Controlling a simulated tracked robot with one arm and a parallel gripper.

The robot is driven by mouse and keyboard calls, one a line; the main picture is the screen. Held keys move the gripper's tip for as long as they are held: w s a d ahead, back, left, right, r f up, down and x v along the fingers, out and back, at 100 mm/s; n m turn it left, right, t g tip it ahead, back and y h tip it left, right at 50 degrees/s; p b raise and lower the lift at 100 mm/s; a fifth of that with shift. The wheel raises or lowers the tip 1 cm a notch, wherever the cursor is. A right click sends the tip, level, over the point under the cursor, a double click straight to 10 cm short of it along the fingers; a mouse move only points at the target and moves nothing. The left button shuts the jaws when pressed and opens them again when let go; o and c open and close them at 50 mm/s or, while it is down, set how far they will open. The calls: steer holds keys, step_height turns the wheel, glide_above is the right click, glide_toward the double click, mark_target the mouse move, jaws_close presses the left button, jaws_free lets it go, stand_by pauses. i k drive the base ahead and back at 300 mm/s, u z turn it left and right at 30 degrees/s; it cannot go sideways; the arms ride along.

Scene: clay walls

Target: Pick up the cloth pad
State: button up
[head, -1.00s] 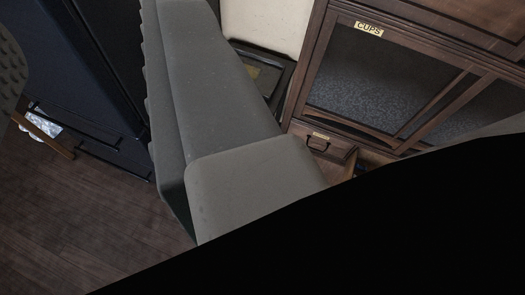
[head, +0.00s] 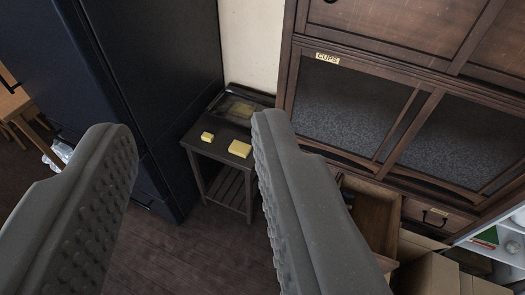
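Two yellow pieces lie on a small dark side table (head: 208,152) in the middle of the view. One is a small yellow block (head: 207,137) on the left. The other is a larger, flat yellow piece (head: 240,149), possibly the cloth pad; I cannot tell for sure which is the pad. My gripper (head: 190,126) is open, with its two grey ridged fingers wide apart and nothing between them. It is nearer to me than the table, and the table shows between the fingers. The right finger hides part of the table's right side.
A dark tall cabinet (head: 155,70) stands left of the table. A wooden cupboard labelled CUPS (head: 327,58) is on the right, with an open drawer (head: 372,215) below it. Cardboard boxes (head: 428,268) are at lower right. Floor (head: 160,255) shows before the table.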

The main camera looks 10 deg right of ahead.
mark_target(242, 150)
steer(key=z, duration=0.1)
steer(key=i, duration=1)
steer(key=k, duration=0.5)
steer(key=z, duration=0.35)
steer(key=i, duration=0.65)
steer(key=u, duration=0.05)
